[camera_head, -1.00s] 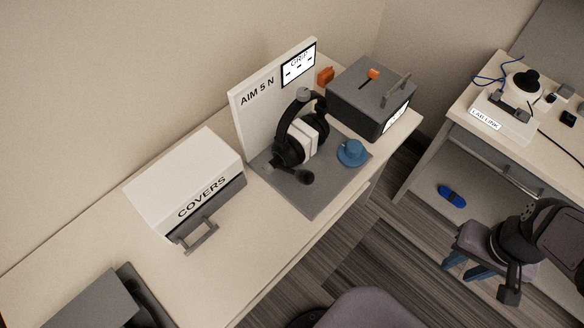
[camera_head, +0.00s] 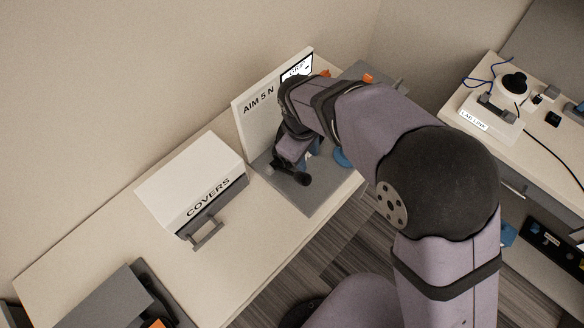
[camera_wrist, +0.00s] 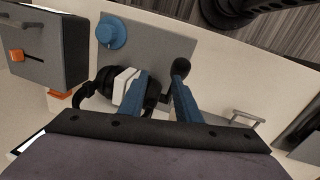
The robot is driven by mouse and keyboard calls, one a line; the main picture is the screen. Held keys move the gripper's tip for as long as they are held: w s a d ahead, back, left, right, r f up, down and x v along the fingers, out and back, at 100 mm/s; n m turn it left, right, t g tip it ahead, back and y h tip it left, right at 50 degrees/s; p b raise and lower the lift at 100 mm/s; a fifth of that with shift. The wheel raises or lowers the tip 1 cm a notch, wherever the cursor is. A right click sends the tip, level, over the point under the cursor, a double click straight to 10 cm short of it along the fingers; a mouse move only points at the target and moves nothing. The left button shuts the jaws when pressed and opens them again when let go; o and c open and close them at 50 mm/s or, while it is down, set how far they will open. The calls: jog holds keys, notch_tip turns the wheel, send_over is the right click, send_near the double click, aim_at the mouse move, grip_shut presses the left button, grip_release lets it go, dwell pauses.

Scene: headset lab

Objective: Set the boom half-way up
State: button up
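The black headset (camera_wrist: 107,82) with white pads stands on the grey base plate (camera_head: 308,200), mostly hidden behind my arm in the head view. Its boom ends in a black microphone (camera_head: 302,179), low and pointing out over the plate; in the wrist view the microphone (camera_wrist: 181,68) shows just beyond my right-hand finger. My gripper (camera_wrist: 160,83) is open, its two blue fingers spread beside the headset. The boom's dark stem appears to lie between them, near the right-hand finger. I cannot tell whether they touch.
A white COVERS box (camera_head: 190,178) with a grey handle stands left of the plate. A blue round knob-like piece (camera_wrist: 111,32) sits on the plate. A dark grey box (camera_wrist: 45,50) with an orange lever stands beyond it. The upright AIM 5 N panel (camera_head: 258,105) backs the plate.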

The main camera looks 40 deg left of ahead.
aim_at(291, 172)
jog(key=s+a+f, duration=0.2)
jog(key=s+f, duration=0.1)
jog(key=shift+s+a+f+b, duration=0.25)
jog(key=shift+a+b, duration=0.1)
jog(key=shift+a, duration=0.05)
jog(key=shift+w+a+f+p, duration=0.1)
jog(key=shift+w+f+p, duration=0.2)
jog(key=shift+f, duration=0.75)
jog(key=shift+w+d+f+p, duration=0.1)
jog(key=shift+f+p, duration=0.3)
jog(key=shift+f, duration=0.6)
jog(key=shift+w+a+f+p, duration=0.15)
jog(key=shift+f+p, duration=0.2)
jog(key=shift+f, duration=0.7)
grip_shut()
